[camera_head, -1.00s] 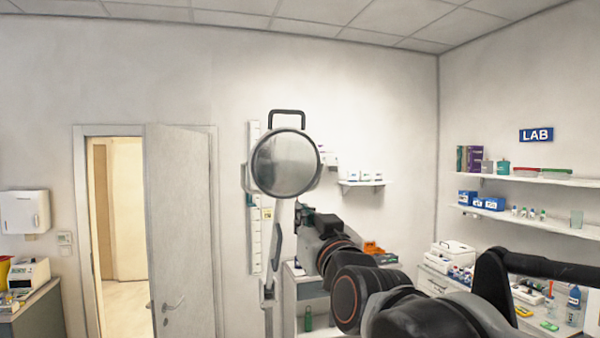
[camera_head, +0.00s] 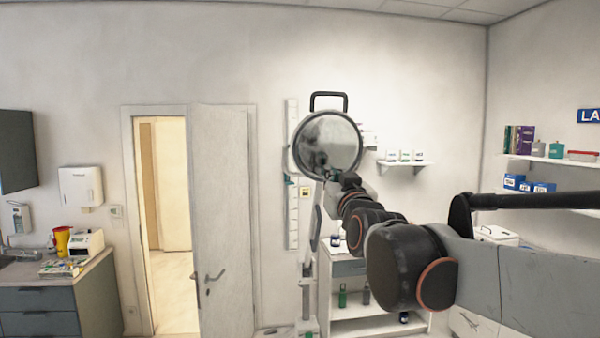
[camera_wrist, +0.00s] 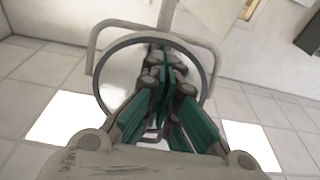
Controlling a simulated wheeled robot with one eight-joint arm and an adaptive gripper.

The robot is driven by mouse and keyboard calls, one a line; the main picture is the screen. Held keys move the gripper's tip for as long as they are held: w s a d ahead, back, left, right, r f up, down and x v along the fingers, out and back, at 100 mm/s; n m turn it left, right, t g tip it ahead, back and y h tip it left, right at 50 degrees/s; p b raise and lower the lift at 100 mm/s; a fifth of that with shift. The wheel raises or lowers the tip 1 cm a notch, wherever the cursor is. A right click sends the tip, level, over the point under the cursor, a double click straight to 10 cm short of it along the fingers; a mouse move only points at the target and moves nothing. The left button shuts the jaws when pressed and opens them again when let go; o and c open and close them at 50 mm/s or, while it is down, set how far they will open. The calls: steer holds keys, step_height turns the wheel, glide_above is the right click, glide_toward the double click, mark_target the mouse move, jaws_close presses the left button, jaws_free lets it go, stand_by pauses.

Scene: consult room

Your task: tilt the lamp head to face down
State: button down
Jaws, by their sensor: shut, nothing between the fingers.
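The lamp head (camera_head: 328,140) is a round disc with a dark rim and a silvery face turned toward the head camera. A dark loop handle (camera_head: 329,96) stands on its top edge. The lamp's pale arm (camera_head: 313,240) runs down below it. My gripper (camera_head: 325,172) is at the lower part of the disc in the head view, mostly hidden by my own wrist. In the wrist view my gripper (camera_wrist: 166,72) is shut and empty, its green-padded fingers overlapping the lamp disc (camera_wrist: 118,85). I cannot tell whether the fingers touch the disc.
A white shelf unit (camera_head: 375,312) stands behind and below my arm. A small wall shelf (camera_head: 405,163) is right of the lamp. An open door (camera_head: 222,220) is on the left, with a counter (camera_head: 50,285) beyond it. The space between door and lamp looks free.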

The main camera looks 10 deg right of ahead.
steer(key=shift+w+r, duration=0.15)
steer(key=shift+w, duration=0.55)
steer(key=shift+w+r, duration=0.1)
steer(key=shift+w, duration=0.55)
steer(key=shift+w+f+t+b, duration=0.3)
steer(key=shift+w+t+b, duration=0.5)
steer(key=shift+b, duration=0.45)
steer(key=shift+w+f+t+b, duration=0.25)
steer(key=shift+w+t+b, duration=0.5)
steer(key=shift+b, duration=0.45)
steer(key=shift+s, duration=0.1)
steer(key=shift+f, duration=0.1)
